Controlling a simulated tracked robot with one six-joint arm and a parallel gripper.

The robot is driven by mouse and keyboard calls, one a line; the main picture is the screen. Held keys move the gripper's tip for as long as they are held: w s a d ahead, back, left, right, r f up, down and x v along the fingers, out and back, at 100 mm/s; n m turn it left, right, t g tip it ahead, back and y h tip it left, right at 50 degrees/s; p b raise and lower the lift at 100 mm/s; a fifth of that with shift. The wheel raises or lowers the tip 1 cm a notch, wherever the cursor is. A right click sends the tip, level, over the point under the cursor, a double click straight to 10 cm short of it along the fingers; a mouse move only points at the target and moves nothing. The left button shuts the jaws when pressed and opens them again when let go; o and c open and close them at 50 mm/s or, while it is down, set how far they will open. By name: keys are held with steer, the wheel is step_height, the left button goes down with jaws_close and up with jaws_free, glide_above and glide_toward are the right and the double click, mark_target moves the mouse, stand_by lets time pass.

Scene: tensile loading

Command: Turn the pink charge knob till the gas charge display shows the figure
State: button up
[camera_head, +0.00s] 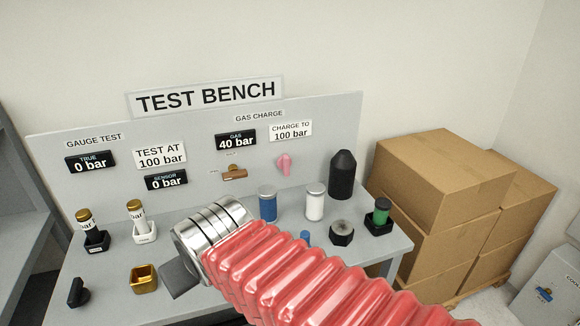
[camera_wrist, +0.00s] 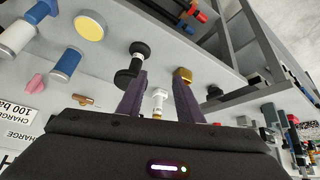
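The pink charge knob (camera_head: 284,163) sits on the right part of the upright grey panel. It also shows at the left of the wrist view (camera_wrist: 35,83). The gas display (camera_head: 235,140) reads 40 bar, and the sign beside it (camera_head: 291,130) says charge to 100 bar. My gripper (camera_wrist: 161,80) is open, its two dark fingers apart with nothing held between them. A white fitting shows beyond the gap. In the head view my arm and wrist hide most of the gripper, which is over the bench front, left of and apart from the knob.
A brown valve handle (camera_head: 234,173) is left of the knob. A gold cup (camera_head: 143,279) is at left. Cardboard boxes (camera_head: 437,180) stand right of the bench.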

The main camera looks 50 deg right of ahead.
steer(key=w+d+f+m+t+h, duration=0.15)
steer(key=w+d, duration=0.35)
steer(key=d, duration=0.6)
steer(key=w+d+f+m+t+h, duration=0.1)
steer(key=w+d+t+h, duration=0.15)
steer(key=w+d, duration=0.55)
steer(key=s+d+f+m+t+h, duration=0.1)
steer(key=s+d, duration=0.3)
steer(key=d, duration=0.5)
steer(key=s+d+f+m+t+h, duration=0.1)
steer(key=s+d+t, duration=0.3)
steer(key=d, duration=0.5)
steer(key=shift+f+h, duration=0.45)
steer(key=shift+h, duration=0.45)
steer(key=shift+w, duration=0.15)
